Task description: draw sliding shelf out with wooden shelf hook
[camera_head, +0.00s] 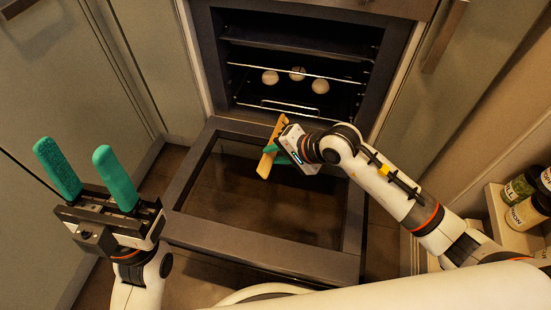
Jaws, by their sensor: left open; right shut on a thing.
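The sliding shelf (310,77) is a wire rack inside the open dark oven. Several pale round items sit on it. A front wire bar (291,108) shows below them. The wooden shelf hook (265,165) is a light wooden piece in my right gripper (277,152), which is shut on it above the open oven door. The hook's upper end is near the oven mouth, in front of and below the rack; I cannot tell whether it touches anything. My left gripper (90,175), with green fingers, is open and empty at the left, pointing up.
The oven door (250,254) is folded down, with its glass facing up below my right gripper. Cabinet fronts (40,100) stand on the left. Spice jars (526,212) stand on a small shelf at the right edge.

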